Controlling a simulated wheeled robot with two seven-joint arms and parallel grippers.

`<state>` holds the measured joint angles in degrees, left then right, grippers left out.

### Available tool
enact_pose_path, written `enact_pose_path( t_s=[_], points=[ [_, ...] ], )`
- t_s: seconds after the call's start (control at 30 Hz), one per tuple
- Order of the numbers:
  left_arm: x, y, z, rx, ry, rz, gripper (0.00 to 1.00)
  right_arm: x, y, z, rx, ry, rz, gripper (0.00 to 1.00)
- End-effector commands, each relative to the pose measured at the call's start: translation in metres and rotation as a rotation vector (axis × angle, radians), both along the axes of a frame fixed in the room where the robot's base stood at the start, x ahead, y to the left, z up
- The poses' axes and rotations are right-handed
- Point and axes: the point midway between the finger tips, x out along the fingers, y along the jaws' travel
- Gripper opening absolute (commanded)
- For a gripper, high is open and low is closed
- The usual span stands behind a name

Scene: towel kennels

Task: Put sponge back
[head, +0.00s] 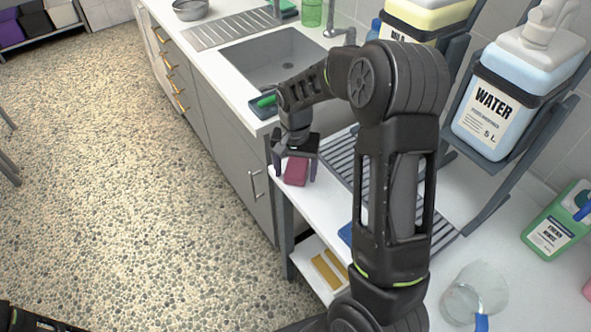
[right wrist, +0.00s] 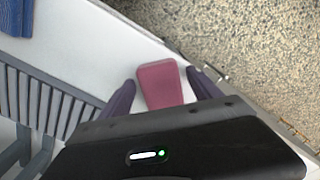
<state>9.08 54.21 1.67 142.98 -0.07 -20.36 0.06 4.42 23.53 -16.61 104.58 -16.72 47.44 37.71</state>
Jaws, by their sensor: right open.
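A dusky pink block, which looks like the sponge (head: 296,172), lies on the white counter (head: 321,196) near its front edge, right of the sink. My right gripper (head: 298,166) points down over it, with one purple finger on each side. In the right wrist view the sponge (right wrist: 161,85) shows between the two spread fingers of the right gripper (right wrist: 163,90). The gripper is open, with gaps between the fingers and the sponge. My left gripper is not in view.
A dark blue tray (head: 259,110) with a green item stands by the sink (head: 272,62). A slatted grey rack (head: 345,160) lies right of the sponge. A water canister (head: 500,115), a green bottle (head: 560,220) and a clear cup (head: 470,293) stand to the right.

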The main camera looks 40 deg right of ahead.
Motion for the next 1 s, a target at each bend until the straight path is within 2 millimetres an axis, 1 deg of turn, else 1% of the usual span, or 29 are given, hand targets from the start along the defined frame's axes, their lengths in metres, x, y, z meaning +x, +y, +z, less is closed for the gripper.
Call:
enact_pose_path(
  t_s=[0.1,0.17,0.27,0.37,0.6,0.73,0.83,1.0],
  points=[
    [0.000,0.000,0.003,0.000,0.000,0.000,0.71,0.000,0.000,0.004,0.000,0.000,0.000,0.73],
    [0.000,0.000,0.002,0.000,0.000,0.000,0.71,0.001,0.000,0.007,-0.001,-0.002,0.000,0.73],
    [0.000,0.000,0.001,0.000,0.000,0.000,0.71,0.001,0.000,0.018,-0.001,-0.004,-0.001,0.73],
    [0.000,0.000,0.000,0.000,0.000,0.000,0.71,0.001,0.000,0.035,0.000,-0.006,0.000,0.73],
    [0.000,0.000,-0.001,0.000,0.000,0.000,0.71,0.002,0.000,0.086,0.000,-0.006,0.000,0.73],
    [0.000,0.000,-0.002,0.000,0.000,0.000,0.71,0.001,-0.001,0.108,-0.001,-0.004,0.000,0.73],
    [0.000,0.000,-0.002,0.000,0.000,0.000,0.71,0.001,0.000,0.118,-0.001,-0.002,0.000,0.73],
    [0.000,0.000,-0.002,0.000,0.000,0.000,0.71,0.000,0.000,0.124,0.000,0.000,0.000,0.73]
  ],
)
